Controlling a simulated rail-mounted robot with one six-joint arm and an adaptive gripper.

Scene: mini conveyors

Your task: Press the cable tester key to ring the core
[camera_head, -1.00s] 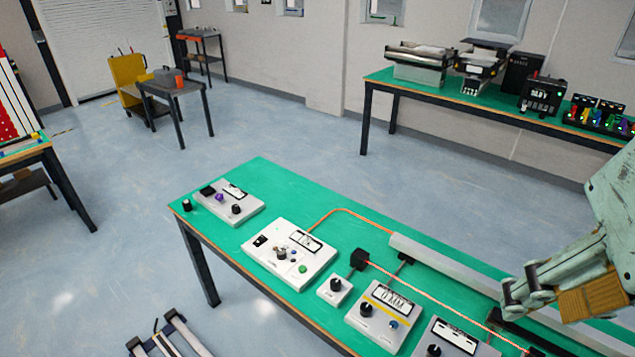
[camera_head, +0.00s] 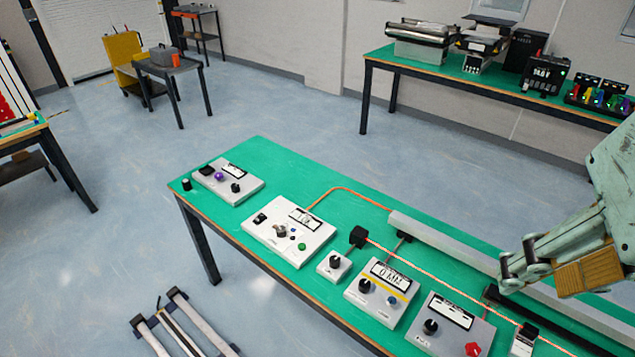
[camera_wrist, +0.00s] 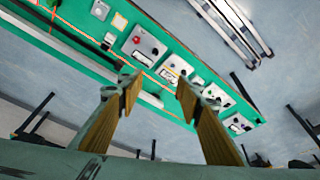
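Several control boxes stand in a row on the green bench (camera_head: 330,192). A white box (camera_head: 262,234) with a display, dark knob and green button (camera_head: 301,246) has an orange cable (camera_head: 340,190) leaving its back edge; it looks most like the cable tester, but its label is unreadable. It shows small in the wrist view (camera_wrist: 213,101). My gripper (camera_head: 522,268) hangs over the bench's right part, away from that box. In the wrist view my gripper (camera_wrist: 156,84) is open and empty, its two wood-coloured fingers apart.
Also on the bench are a purple-button box (camera_head: 244,192), a small knob box (camera_head: 333,265), a "0 MM" box (camera_head: 381,292), a red-button box (camera_head: 450,325) and a long grey rail (camera_head: 450,240). A metal frame (camera_head: 180,325) lies on the floor in front.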

